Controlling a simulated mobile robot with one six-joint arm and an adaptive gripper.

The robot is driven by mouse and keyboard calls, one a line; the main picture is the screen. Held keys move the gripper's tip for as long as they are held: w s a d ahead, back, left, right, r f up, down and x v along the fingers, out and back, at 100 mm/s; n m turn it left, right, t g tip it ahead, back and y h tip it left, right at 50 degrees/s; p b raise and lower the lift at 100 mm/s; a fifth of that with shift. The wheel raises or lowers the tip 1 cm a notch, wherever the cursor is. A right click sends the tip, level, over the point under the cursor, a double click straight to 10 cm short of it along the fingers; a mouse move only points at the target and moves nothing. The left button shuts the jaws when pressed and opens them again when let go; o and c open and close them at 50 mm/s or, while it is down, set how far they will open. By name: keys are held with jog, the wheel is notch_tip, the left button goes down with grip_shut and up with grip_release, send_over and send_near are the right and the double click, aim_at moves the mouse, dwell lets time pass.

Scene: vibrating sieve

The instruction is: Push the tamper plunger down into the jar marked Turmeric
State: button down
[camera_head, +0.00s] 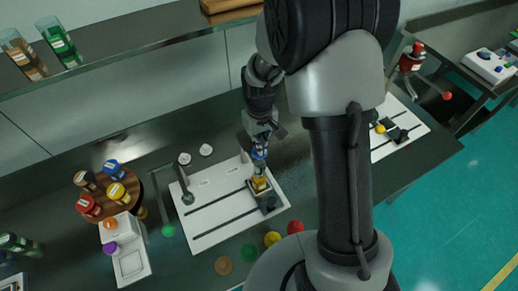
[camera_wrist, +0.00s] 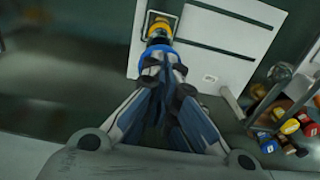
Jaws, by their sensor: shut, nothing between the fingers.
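A yellow jar (camera_head: 261,184) stands in a dark holder on the white slotted board. I cannot read its label, so I cannot tell from writing that it is Turmeric. A blue plunger top (camera_head: 259,153) sits above the jar, in line with it. My gripper (camera_head: 261,141) is shut and empty, pointing down just over the blue top. In the wrist view, my fingertips (camera_wrist: 162,66) meet at or just before the blue top (camera_wrist: 157,52), with the yellow jar (camera_wrist: 159,28) beyond. Whether they touch is unclear. My fingers partly hide the plunger.
The white board (camera_head: 213,211) has a small grey post (camera_head: 187,197) at its left. A round wooden rack (camera_head: 128,185) with several coloured-lid jars and a white device (camera_head: 126,262) stand farther left. A shelf (camera_head: 150,38) crosses the back. My arm blocks the right middle.

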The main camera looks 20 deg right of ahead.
jog(key=shift+f+b, duration=1.65)
jog(key=shift+f, duration=0.75)
jog(key=shift+r, duration=0.2)
notch_tip(320, 180, up, 11)
jog(key=p, duration=0.8)
jog(key=shift+f, duration=0.2)
jog(key=shift+r, duration=0.1)
